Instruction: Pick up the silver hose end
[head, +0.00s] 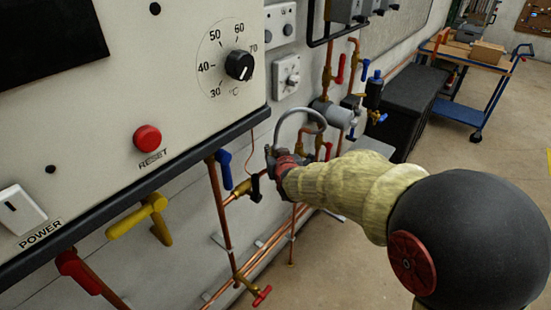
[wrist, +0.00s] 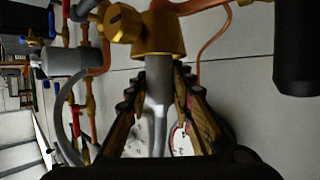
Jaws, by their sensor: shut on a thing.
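The silver hose end (wrist: 158,84) is between the two fingers of my gripper (wrist: 159,88) in the wrist view, and the fingers are shut on it. Its upper end meets a brass fitting (wrist: 158,38); I cannot tell whether it is joined to it. In the head view my gripper (head: 272,160) is beside the copper pipework, and the hose end is mostly hidden by it. The grey hose (head: 296,112) arches up from my gripper and over to the right.
The control panel (head: 110,120) with a dial (head: 239,66) is at the left, close to my arm. Valve handles, including a blue one (head: 224,168) and a yellow one (head: 140,215), stick out below it. A blue trolley (head: 470,108) stands far right, with clear floor before it.

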